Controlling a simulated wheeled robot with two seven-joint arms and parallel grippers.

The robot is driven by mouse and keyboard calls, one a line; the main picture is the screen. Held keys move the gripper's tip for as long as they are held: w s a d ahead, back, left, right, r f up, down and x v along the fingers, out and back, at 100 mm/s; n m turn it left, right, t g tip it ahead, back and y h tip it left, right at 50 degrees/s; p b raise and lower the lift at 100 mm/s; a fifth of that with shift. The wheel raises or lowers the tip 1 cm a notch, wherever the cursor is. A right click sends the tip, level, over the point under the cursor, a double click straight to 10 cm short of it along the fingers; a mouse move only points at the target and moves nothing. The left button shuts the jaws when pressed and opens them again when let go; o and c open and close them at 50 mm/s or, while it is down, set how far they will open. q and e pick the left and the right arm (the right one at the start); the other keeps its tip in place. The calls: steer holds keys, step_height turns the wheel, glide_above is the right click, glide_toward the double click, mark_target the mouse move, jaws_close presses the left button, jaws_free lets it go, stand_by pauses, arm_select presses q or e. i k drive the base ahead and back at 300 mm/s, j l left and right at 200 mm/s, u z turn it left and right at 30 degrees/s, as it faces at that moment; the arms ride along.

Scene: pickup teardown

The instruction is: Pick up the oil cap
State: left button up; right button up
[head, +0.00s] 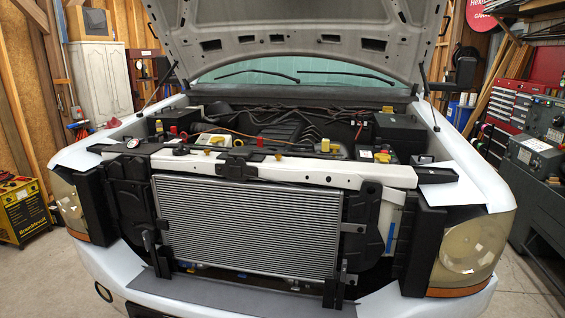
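Several small caps show in the engine bay of a white pickup with its hood up, and I cannot tell for certain which is the oil cap. A yellow cap (217,140) sits behind the white front crossbar, left of centre. Another yellow piece (382,156) sits on a white-topped part at the right. A smaller yellow piece (159,126) is at the far left, near a red cap (173,129). Neither of my grippers can be made out in the head view.
The radiator (247,226) and the white crossbar (300,168) stand in front of the engine bay. The raised hood (285,25) overhangs it. A yellow machine (22,211) stands at left, a red tool chest (505,108) at right. Floor is clear at lower left.

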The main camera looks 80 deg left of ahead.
mark_target(181, 151)
steer(key=u, duration=0.45)
steer(key=i+j+u, duration=0.1)
steer(key=u, duration=0.75)
steer(key=i+u, duration=0.1)
steer(key=u, duration=0.35)
steer(key=i+u, duration=0.1)
steer(key=u, duration=0.35)
steer(key=i+l+u, duration=0.2)
steer(key=i+u, duration=0.3)
steer(key=i+l+u, duration=0.2)
steer(key=l+u, duration=0.25)
steer(key=j, duration=0.1)
